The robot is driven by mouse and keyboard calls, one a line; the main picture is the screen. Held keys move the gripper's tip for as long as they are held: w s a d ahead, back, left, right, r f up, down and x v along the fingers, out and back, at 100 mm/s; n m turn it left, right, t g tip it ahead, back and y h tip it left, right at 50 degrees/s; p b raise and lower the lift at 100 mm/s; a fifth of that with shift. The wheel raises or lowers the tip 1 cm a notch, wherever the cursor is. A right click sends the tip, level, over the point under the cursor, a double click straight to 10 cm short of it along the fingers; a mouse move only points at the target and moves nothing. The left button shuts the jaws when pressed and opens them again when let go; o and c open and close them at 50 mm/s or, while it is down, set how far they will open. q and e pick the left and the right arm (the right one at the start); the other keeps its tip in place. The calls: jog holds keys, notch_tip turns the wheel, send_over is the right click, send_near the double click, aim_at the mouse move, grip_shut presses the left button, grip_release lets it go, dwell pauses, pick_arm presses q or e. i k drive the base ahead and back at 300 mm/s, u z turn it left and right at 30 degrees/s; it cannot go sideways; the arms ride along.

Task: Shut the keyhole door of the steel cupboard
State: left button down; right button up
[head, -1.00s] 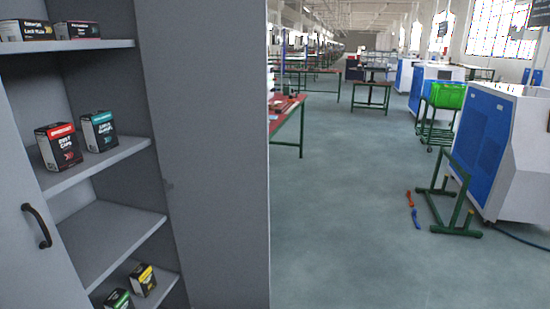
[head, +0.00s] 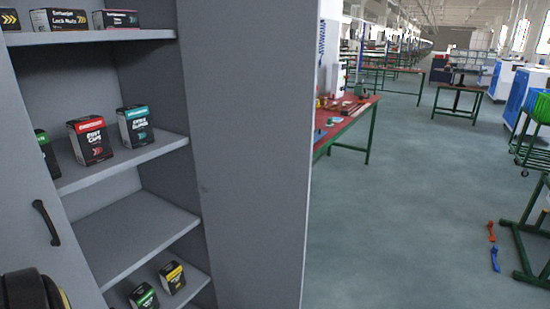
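The steel cupboard (head: 160,149) stands open at the left in the head view, its shelves showing between two grey doors. The left door (head: 25,165) carries a black bow handle (head: 46,222) and covers the left part of the shelves. A rounded black part with a yellow stripe at the bottom left corner looks like part of my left arm. Neither gripper's fingers show.
Small boxes stand on the shelves, among them a red-and-black box (head: 90,140) and a teal-topped box (head: 135,126). A red-topped table (head: 350,118) with green legs stands beyond the right door.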

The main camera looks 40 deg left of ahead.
aim_at(250, 68)
jog(key=i, duration=2.85)
jog(key=u, duration=3.65)
jog(key=i, duration=0.5)
jog(key=u, duration=0.25)
